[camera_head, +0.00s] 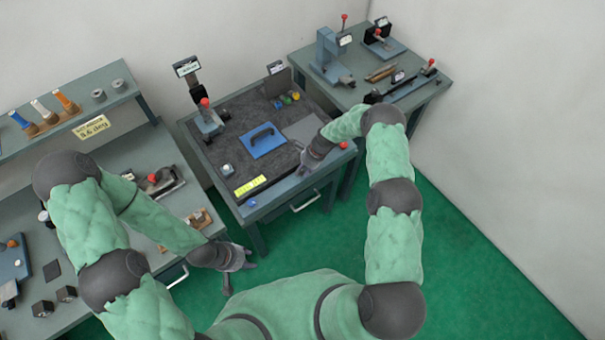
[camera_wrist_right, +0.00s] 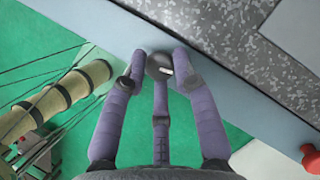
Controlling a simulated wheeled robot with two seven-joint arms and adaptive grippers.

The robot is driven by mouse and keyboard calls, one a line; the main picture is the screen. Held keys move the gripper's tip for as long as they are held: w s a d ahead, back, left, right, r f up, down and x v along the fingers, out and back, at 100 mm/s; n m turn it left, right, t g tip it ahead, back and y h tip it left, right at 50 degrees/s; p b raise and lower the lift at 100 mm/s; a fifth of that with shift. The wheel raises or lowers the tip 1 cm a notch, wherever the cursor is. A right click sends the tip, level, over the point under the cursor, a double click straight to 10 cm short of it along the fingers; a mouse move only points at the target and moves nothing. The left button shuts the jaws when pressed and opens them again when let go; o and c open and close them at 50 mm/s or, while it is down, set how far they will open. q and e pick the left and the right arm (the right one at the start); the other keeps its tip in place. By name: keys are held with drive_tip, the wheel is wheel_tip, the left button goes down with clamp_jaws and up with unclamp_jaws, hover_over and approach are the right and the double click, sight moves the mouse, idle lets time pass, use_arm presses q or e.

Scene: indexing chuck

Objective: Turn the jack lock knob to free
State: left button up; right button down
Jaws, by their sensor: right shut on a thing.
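The jack lock knob (camera_wrist_right: 158,66) is a dark round knob with a small white mark, on the grey front edge of the middle bench in the right wrist view. My right gripper (camera_wrist_right: 160,72) has its purple fingers closed around this knob. In the head view my right gripper (camera_head: 303,169) is at the bench's front edge, and its fingers and arm hide the knob there. My left gripper (camera_head: 240,277) is open and empty over the green floor, left of centre and away from the benches.
The middle bench (camera_head: 240,222) carries a blue plate (camera_head: 262,140) with a dark handle, a red-knobbed lever device (camera_head: 207,118) and coloured buttons (camera_head: 286,100). A red knob (camera_head: 343,145) sits on its front edge, right of my gripper. Other benches stand left and right. Green floor is clear.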

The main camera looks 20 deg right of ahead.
drive_tip(key=n+g+b, duration=0.1)
drive_tip(key=n+b, duration=0.2)
drive_tip(key=b, duration=0.1)
drive_tip(key=n+g+b, duration=0.1)
drive_tip(key=n+b, duration=0.3)
drive_tip(key=b, duration=0.1)
drive_tip(key=w+n+g+h+b, duration=0.1)
drive_tip(key=n+g+b, duration=0.1)
drive_tip(key=n+b, duration=0.2)
drive_tip(key=shift+a+f+b, duration=0.15)
drive_tip(key=shift+a+b, duration=0.05)
drive_tip(key=shift+b, duration=0.35)
drive_tip(key=shift+a+n+g+h+b, duration=0.1)
drive_tip(key=shift+n+g+h+b, duration=0.25)
drive_tip(key=shift+n+b, duration=0.55)
drive_tip(key=shift+n+g+h+b, duration=0.15)
drive_tip(key=shift+n+h+b, duration=0.3)
drive_tip(key=shift+n, duration=0.85)
drive_tip(key=shift+r, duration=0.2)
drive_tip(key=c, duration=1.2)
unclamp_jaws()
drive_tip(key=shift+s, duration=0.1)
drive_tip(key=shift+c, duration=0.2)
drive_tip(key=v, duration=1.2)
